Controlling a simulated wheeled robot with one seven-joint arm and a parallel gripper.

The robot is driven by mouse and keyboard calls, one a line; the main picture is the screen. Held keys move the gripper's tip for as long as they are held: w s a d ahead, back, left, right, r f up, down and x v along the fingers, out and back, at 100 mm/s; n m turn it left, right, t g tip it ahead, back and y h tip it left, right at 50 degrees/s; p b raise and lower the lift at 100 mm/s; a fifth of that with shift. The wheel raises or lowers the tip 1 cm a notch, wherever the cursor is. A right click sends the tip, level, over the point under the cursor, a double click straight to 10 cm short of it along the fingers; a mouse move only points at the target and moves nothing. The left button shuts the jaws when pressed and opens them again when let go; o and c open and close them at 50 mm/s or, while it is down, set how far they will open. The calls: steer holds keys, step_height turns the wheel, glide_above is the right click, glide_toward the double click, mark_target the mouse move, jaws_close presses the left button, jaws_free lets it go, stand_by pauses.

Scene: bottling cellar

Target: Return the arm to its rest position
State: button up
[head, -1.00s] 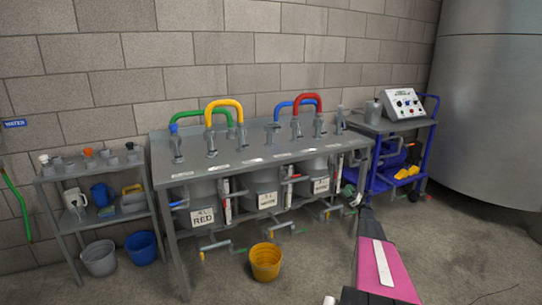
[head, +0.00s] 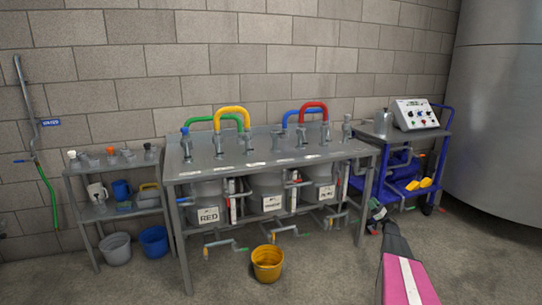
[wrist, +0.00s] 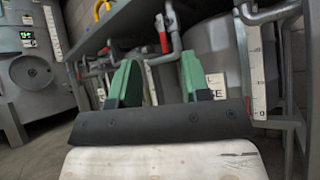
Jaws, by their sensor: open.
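My gripper (wrist: 158,82) shows in the wrist view with its two green fingers apart and nothing between them. It is in front of the lower part of the metal bench, facing the grey vessels and pipes. In the head view my arm (head: 405,275), with a pink and white link, reaches in from the lower right toward the bench's right end. The gripper is small and dark there, near the bench's right legs.
The metal bench (head: 270,163) carries coloured hoses and has labelled vessels below. A yellow bucket (head: 267,262) stands on the floor in front. A blue cart (head: 405,185) and a large tank (head: 505,120) are at the right. A shelf (head: 122,212) stands left.

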steer(key=s+a+r+m+h, duration=0.25)
steer(key=a+m+h, duration=0.55)
steer(key=m+h, duration=0.45)
steer(key=s+a+r+m+h, duration=0.2)
steer(key=s+a+m+h, duration=0.2)
steer(key=a+m+h, duration=0.85)
steer(key=s+a+m+g+y, duration=0.1)
steer(key=s+a+m+g, duration=0.5)
steer(key=s, duration=0.9)
steer(key=s+a+m+g+y, duration=0.2)
steer(key=s+a+m+g, duration=0.3)
steer(key=s, duration=0.9)
steer(key=s+a+m+g+y, duration=0.1)
steer(key=s+a+m+g, duration=0.5)
steer(key=s, duration=0.9)
steer(key=a+m, duration=0.2)
steer(key=shift+s+f+m+g+y, duration=0.3)
steer(key=shift+f+m+y, duration=0.1)
